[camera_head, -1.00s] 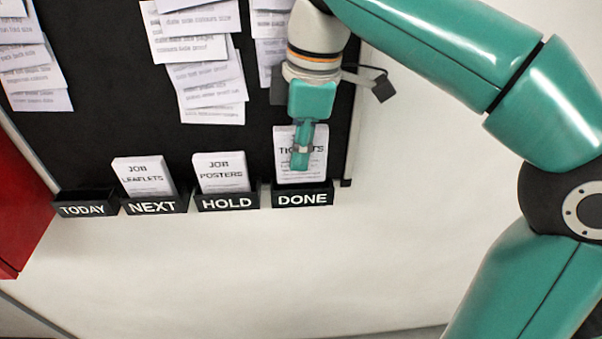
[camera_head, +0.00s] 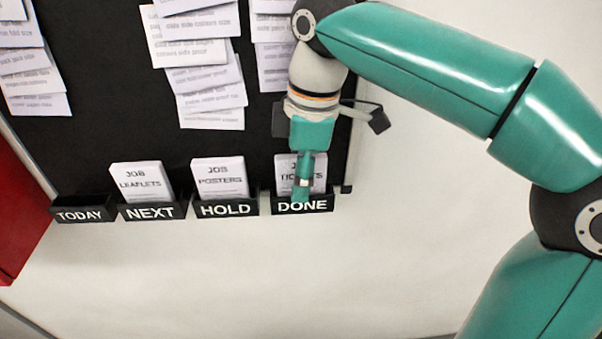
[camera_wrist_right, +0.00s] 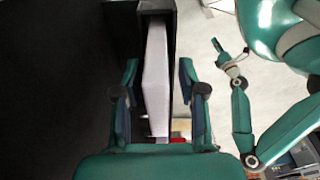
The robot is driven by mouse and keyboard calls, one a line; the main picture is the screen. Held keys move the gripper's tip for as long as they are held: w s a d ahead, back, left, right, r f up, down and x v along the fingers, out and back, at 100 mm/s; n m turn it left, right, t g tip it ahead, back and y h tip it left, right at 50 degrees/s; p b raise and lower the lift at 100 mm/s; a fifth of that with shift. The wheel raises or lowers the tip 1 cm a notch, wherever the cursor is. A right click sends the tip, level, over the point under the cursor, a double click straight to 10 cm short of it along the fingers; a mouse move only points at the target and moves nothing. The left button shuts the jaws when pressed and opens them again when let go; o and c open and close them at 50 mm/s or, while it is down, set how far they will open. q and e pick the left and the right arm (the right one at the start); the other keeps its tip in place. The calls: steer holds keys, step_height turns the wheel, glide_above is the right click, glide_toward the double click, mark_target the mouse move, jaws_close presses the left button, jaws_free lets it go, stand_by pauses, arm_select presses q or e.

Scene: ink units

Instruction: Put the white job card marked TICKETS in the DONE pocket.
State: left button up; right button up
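The white TICKETS card (camera_head: 319,174) stands upright in the DONE pocket (camera_head: 322,205), its lower part hidden behind the pocket's front. My right gripper (camera_head: 300,194) points down at this card, one finger in front of its face and the pocket's label. In the right wrist view, the card (camera_wrist_right: 155,75) lies between the right gripper's fingers (camera_wrist_right: 158,95), with a gap on each side; the fingers are open. Another arm of mine, apparently the left, shows small at the right of that view; its gripper (camera_wrist_right: 230,58) is too small to read.
The TODAY pocket (camera_head: 82,214) is empty. The NEXT pocket (camera_head: 150,212) holds a LEAFLETS card (camera_head: 141,178), and the HOLD pocket (camera_head: 227,209) a POSTERS card (camera_head: 219,176). Papers hang on the black board (camera_head: 120,135) above. Bare wall lies to the right.

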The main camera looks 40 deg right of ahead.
steer(key=r+p, duration=0.1)
steer(key=r, duration=0.3)
steer(key=r+p, duration=0.1)
steer(key=r, duration=0.3)
steer(key=s+d+r+p, duration=0.1)
steer(key=r, duration=0.3)
steer(key=shift+r+p, duration=0.1)
steer(key=shift+p, duration=0.2)
steer(key=shift+d, duration=0.1)
